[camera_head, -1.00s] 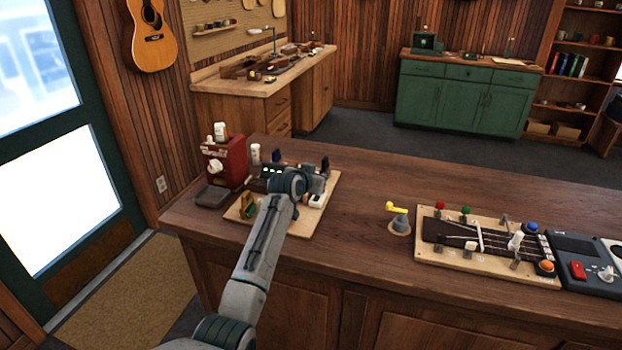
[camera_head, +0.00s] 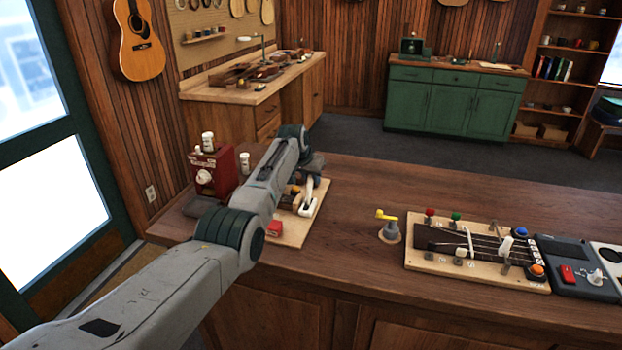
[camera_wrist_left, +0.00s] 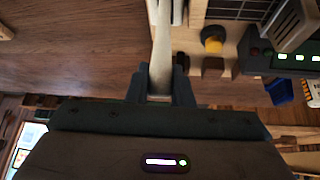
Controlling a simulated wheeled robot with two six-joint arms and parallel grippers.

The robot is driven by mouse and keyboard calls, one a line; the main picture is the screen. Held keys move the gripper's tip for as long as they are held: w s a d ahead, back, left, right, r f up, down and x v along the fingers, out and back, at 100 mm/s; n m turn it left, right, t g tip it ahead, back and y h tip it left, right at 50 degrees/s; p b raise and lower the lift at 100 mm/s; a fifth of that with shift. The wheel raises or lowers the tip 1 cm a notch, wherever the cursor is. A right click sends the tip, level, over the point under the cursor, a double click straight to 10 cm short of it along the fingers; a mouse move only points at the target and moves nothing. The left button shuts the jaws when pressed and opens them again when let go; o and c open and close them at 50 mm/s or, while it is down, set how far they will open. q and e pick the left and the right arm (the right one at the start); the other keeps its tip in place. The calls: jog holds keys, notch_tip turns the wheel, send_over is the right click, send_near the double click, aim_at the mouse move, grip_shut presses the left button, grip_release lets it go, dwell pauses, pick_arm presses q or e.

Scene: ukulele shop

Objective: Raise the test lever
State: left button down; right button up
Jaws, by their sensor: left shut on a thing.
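The test lever (camera_head: 309,188) is a pale, slim bar rising from a white base (camera_head: 307,209) at the right side of a light wooden board on the counter. In the left wrist view the lever (camera_wrist_left: 161,45) runs up from between the fingers. My left gripper (camera_wrist_left: 160,92) is shut on it. In the head view my left gripper (camera_head: 311,170) is at the lever's upper part, and my own arm hides much of the board. The lever's exact tilt is hard to tell. My right gripper is not in view.
A red box (camera_head: 214,172) with white bottles stands left of my arm. A small red block (camera_head: 274,229) lies on the board's front. Right are a yellow-handled knob (camera_head: 388,226), a fretboard panel (camera_head: 430,258) and a dark console (camera_head: 575,262). The counter between is clear.

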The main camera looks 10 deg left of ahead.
pick_arm(q)
jog(key=shift+w, duration=0.1)
dwell(0.3)
jog(key=c, duration=1.3)
grip_release()
jog(key=shift+w+f, duration=0.1)
jog(key=shift+f, duration=0.05)
jog(key=shift+v, duration=1.05)
jog(key=b+v, duration=0.2)
jog(key=v, duration=0.6)
jog(key=shift+r, duration=0.45)
